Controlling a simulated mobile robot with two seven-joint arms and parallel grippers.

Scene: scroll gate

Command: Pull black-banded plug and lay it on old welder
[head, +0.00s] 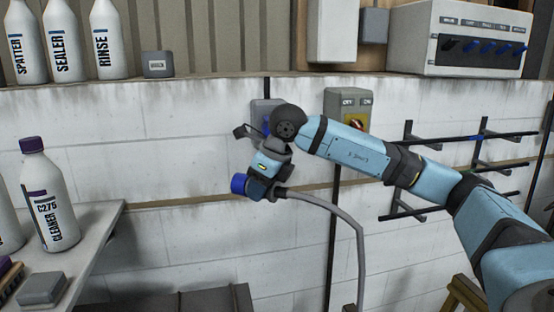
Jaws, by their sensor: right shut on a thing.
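My right gripper (262,181) is in front of the block wall, shut on a plug. The plug shows a blue round end (239,184) pointing left, and a grey cable (335,220) runs from its other side to the right and down. The gripper covers most of the plug's body, so I cannot make out a black band clearly. A grey-blue box (262,106) on the wall is partly hidden behind my right wrist. No welder can be told for certain in this view. My left gripper is not in view.
A grey switch box (336,101) with a red and yellow knob is on the wall. A bench (95,235) at left carries a cleaner bottle (48,195). A dark grey top (205,301) shows at the bottom edge. Wall racks (405,165) stand behind my right arm.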

